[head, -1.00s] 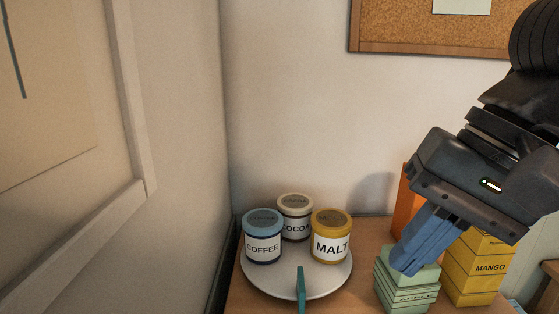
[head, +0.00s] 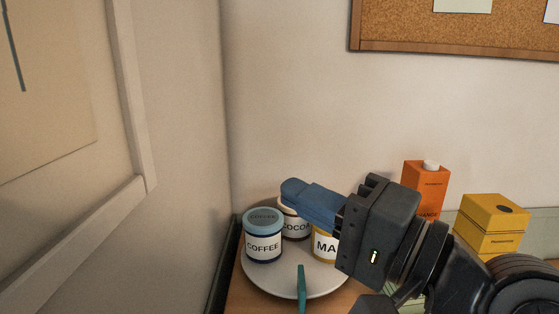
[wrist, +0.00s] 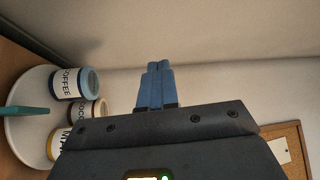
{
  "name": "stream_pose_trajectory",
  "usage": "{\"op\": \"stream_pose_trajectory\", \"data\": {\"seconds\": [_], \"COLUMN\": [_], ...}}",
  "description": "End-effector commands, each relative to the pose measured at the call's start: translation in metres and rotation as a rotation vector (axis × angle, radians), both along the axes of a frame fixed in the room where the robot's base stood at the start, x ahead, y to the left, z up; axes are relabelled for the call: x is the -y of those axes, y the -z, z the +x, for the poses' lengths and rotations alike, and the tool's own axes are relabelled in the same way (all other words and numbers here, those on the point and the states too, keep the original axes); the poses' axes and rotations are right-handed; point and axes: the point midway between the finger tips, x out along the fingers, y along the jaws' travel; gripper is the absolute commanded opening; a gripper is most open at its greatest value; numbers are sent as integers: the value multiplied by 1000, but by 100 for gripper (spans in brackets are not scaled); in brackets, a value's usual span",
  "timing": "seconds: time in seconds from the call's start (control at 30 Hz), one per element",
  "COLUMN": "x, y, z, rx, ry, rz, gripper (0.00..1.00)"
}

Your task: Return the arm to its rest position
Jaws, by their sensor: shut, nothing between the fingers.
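My gripper (head: 292,190) has blue fingers, which are closed together with nothing between them. In the head view it points left, in front of the cocoa and malt tins in the picture. In the wrist view the shut fingers (wrist: 154,68) point up the picture toward bare wall. My dark wrist and arm come in from the lower right of the head view and hide part of the table and the lower parts of the cartons.
A round pale tray (head: 280,284) with a teal handle (head: 301,282) bears a coffee tin (head: 263,240), a cocoa tin (head: 296,228) and a malt tin (head: 324,248). An orange carton (head: 425,186) and a yellow carton (head: 490,224) stand right. A corkboard (head: 450,25) hangs above.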

Motion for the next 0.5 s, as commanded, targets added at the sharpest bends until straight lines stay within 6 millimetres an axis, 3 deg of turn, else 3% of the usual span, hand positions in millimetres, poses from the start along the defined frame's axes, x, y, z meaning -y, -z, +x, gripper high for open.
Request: {"op": "stream_pose_trajectory", "data": {"seconds": [0.27,0.5], "x": [30,62], "y": [63,132], "z": [-11,-46], "rx": [26,21], "ry": [291,534], "rz": [34,-93], "gripper": [0,0]}}
